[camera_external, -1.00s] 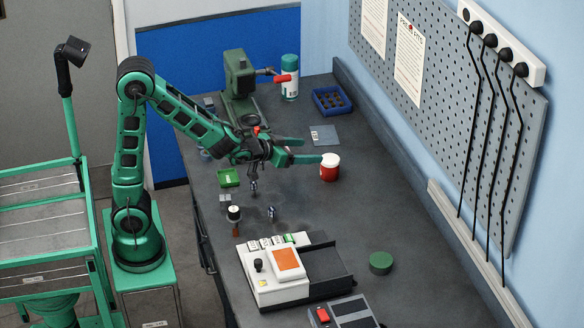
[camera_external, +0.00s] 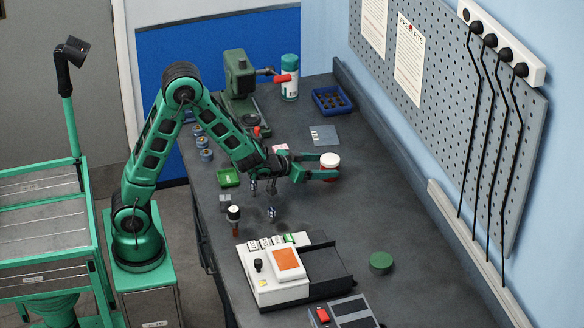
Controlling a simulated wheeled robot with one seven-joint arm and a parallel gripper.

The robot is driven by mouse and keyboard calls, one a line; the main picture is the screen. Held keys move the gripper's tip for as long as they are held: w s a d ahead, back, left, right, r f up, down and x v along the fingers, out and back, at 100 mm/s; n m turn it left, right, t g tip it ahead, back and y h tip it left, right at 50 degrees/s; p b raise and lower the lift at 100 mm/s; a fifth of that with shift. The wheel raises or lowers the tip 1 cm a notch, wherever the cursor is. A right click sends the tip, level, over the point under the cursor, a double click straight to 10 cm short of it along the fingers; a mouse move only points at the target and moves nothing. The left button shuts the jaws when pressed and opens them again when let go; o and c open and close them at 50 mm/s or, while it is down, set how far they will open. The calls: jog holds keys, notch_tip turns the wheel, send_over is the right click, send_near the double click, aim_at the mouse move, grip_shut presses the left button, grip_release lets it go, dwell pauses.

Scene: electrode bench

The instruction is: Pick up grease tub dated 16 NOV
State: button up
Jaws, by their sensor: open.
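A red tub with a white lid (camera_external: 330,159) stands on the dark bench, right of centre; I take it as the grease tub, but no date is legible at this size. My gripper (camera_external: 328,167) is low over the bench, its green fingers pointing right. It is open, with its fingertips at the tub's near and far sides. The lower finger hides most of the red body. I cannot tell whether either finger touches it.
A small green tray (camera_external: 229,177) lies left of the gripper. A white device with an orange panel (camera_external: 286,264) is in front, beside a green disc (camera_external: 381,263).

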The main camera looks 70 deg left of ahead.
jog(key=shift+x, duration=1.95)
jog(key=shift+c, duration=0.7)
jog(key=c, duration=1.2)
jog(key=shift+r, duration=0.1)
